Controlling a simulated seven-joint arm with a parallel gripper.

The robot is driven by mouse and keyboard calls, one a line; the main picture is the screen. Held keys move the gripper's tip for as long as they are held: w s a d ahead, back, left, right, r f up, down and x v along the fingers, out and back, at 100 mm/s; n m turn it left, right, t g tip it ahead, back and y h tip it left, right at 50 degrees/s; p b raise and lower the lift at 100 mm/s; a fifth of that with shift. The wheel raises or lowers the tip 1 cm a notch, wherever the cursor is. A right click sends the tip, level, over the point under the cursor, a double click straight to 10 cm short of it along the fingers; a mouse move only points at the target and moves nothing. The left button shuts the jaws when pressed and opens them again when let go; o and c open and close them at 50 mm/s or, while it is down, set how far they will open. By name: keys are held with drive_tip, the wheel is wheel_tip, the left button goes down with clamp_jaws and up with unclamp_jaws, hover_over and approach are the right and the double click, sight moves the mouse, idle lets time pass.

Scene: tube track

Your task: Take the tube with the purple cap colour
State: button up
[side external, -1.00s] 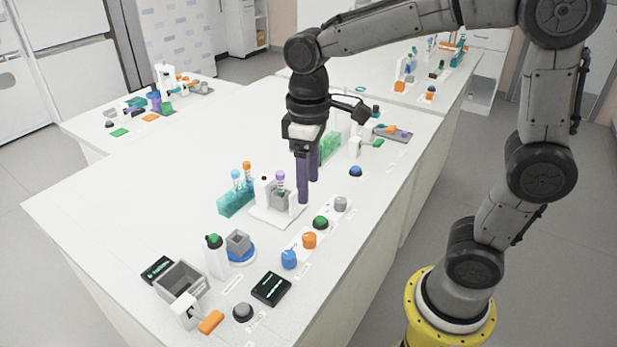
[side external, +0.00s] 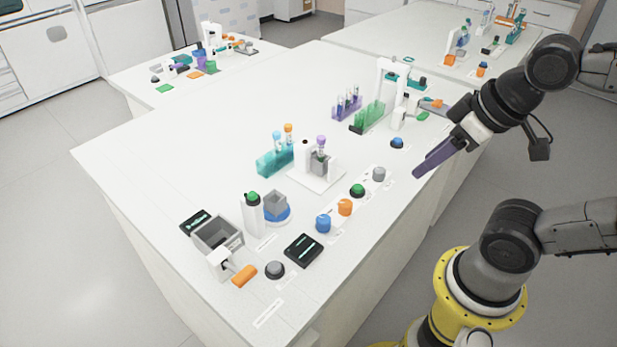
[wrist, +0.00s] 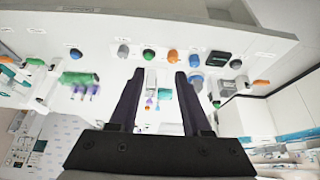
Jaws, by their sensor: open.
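A tube with a purple cap (side external: 321,142) stands upright in a grey holder (side external: 319,163) on a white stand near the middle of the bench. A small purple spot (wrist: 149,102) between my fingers in the wrist view may be its cap. My gripper (side external: 416,172) is open and empty, its dark purple fingers angled down to the left over the bench's right edge. It is well to the right of the tube and apart from it. In the wrist view my gripper (wrist: 160,73) shows its two fingers spread.
A teal rack (side external: 275,161) left of the stand holds tubes with blue and orange caps. A purple rack (side external: 346,108) with tubes and a green rack (side external: 367,117) stand behind. Several knobs, including an orange one (side external: 345,207), line the bench's right side. The bench's left part is clear.

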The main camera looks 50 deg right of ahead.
drive_tip(key=shift+w+r, duration=0.1)
drive_tip(key=shift+c, duration=0.8)
